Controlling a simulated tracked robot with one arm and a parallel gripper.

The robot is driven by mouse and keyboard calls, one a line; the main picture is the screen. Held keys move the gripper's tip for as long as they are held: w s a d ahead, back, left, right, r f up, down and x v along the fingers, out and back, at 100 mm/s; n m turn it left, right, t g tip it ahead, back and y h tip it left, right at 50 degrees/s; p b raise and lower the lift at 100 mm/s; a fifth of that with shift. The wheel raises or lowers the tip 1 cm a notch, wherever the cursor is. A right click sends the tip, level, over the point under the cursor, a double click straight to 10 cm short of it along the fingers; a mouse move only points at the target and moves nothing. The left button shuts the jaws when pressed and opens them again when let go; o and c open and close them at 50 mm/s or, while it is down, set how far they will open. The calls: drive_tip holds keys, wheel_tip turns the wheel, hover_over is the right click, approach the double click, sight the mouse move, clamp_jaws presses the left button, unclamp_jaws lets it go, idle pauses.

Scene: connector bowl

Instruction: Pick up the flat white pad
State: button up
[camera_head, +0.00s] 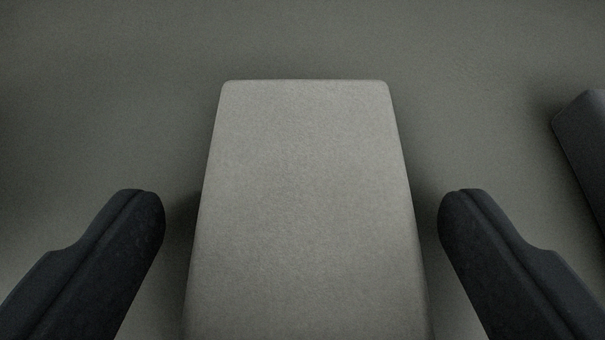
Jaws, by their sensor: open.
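The flat white pad (305,200) looks pale grey in the dim light and has rounded corners. It lies on the grey surface in the middle of the view, with its far edge in sight and its near end cut off by the bottom of the frame. My gripper (302,210) is open, with one dark finger to the left of the pad and one to the right. A gap shows between each finger and the pad's sides. Nothing is held. How high the fingertips are above the surface is hard to tell.
A dark block-like object (583,145) stands at the right edge, partly out of frame, to the right of my right finger. The grey surface (300,40) beyond the pad is clear. The surface left of the pad also looks free.

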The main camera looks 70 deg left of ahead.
drive_tip(key=c, duration=1.1)
drive_tip(key=shift+o, duration=0.2)
